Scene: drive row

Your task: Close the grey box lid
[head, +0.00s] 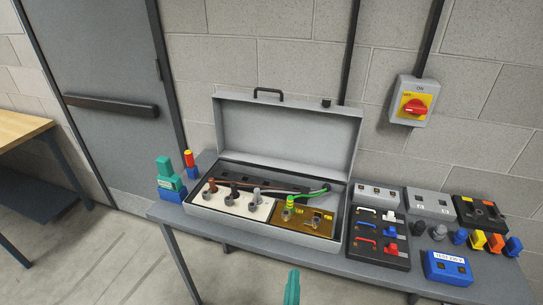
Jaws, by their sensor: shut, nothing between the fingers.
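The grey box (190,207) sits on the grey table against the wall. Its lid (288,133) stands open, raised upright along the back edge, with a dark handle (268,91) on its top edge. Inside the box are a white panel and a brass-coloured panel with several terminals, and brown, grey and green-yellow wires. My gripper (291,287) shows as teal fingertips at the bottom edge, in front of the table and apart from the box. It is shut and empty; the rest of it is out of frame.
Right of the box are a black switch panel (380,255), grey socket boxes (429,204), coloured plugs and a blue tester (447,268). Left of it stand a teal-and-blue tool (167,176) and a red-yellow-blue piece (191,164). A red wall switch (414,105) hangs above right.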

